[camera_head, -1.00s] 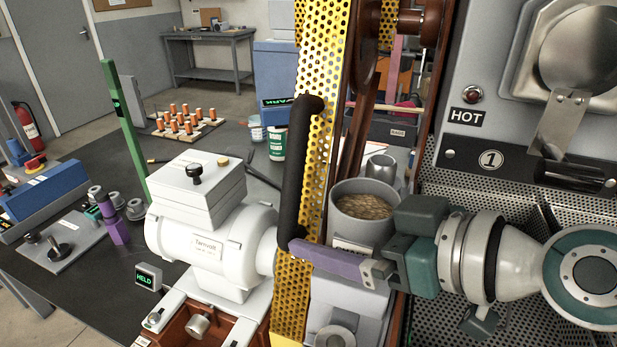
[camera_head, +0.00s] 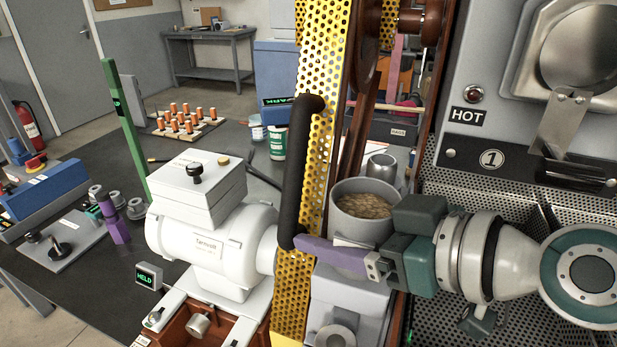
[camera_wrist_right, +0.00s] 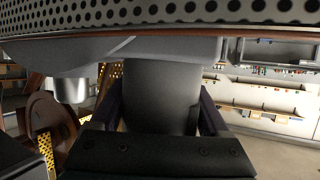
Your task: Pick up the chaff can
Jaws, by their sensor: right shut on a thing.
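The chaff can (camera_head: 364,207) is a grey, open-topped can full of brown chaff, upright to the right of the yellow perforated guard. My right gripper (camera_head: 335,245) comes in from the right and is shut on the can. One purple finger lies across its near side; the far finger is hidden behind it. In the right wrist view the can (camera_wrist_right: 160,92) is a dark cylinder between both fingers of the gripper (camera_wrist_right: 160,110). Whether its base touches the grey stand below cannot be told. My left gripper is not in view.
The yellow perforated guard (camera_head: 321,130) with a black handle (camera_head: 299,170) stands close left of the can. A white Ternvolt motor housing (camera_head: 212,235) is beyond it. A metal cup (camera_head: 381,167) is just behind the can. The roaster's HOT panel (camera_head: 520,154) rises at right.

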